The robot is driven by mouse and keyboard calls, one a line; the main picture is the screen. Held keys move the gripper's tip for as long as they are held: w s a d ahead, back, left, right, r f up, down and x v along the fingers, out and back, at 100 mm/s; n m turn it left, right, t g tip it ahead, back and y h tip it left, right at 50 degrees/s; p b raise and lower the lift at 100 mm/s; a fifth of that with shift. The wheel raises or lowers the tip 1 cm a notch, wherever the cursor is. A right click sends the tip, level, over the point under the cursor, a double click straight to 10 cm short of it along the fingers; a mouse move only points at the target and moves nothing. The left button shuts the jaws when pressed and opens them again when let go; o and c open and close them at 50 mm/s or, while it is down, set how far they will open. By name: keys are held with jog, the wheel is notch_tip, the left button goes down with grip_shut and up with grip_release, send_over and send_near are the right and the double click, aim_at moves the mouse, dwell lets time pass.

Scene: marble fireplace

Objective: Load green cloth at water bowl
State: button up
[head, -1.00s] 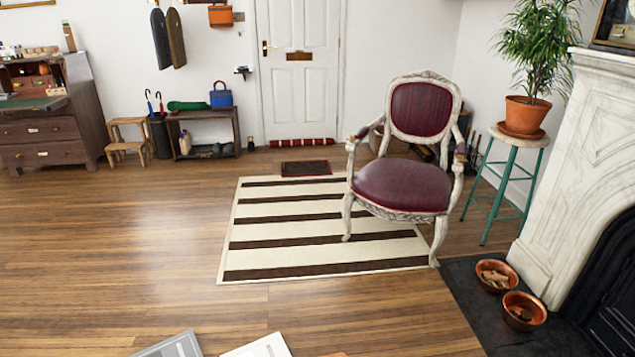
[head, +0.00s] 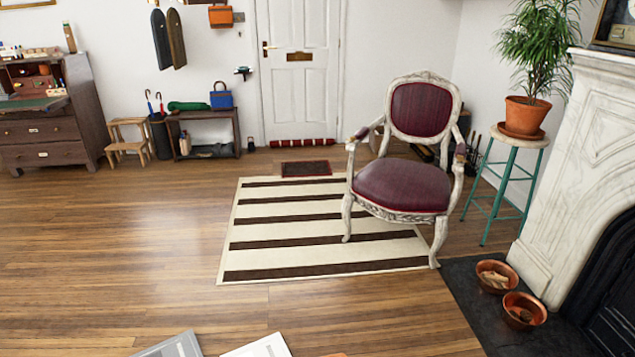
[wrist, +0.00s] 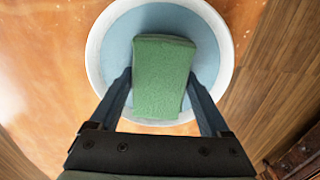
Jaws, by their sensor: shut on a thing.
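In the wrist view, my gripper (wrist: 160,92) is shut on a folded green cloth (wrist: 162,75), with one finger on each side of it. Below the cloth is a round bowl with a white rim (wrist: 94,55) and a blue-grey inside that looks like water. The cloth appears over the bowl's middle and covers part of it. I cannot tell whether the cloth touches the water. The head view shows neither my gripper, the green cloth in it, nor this bowl.
The bowl stands on a shiny orange-brown surface (wrist: 50,75), with wood floor beyond its right edge. In the head view, a red chair (head: 405,185) stands on a striped rug (head: 290,262). Two copper bowls (head: 524,310) sit by the fireplace. The floor at left is clear.

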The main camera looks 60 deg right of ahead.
dwell(0.6)
notch_tip(320, 180, up, 7)
jog(key=p, duration=0.7)
jog(key=shift+p, duration=0.3)
dwell(0.7)
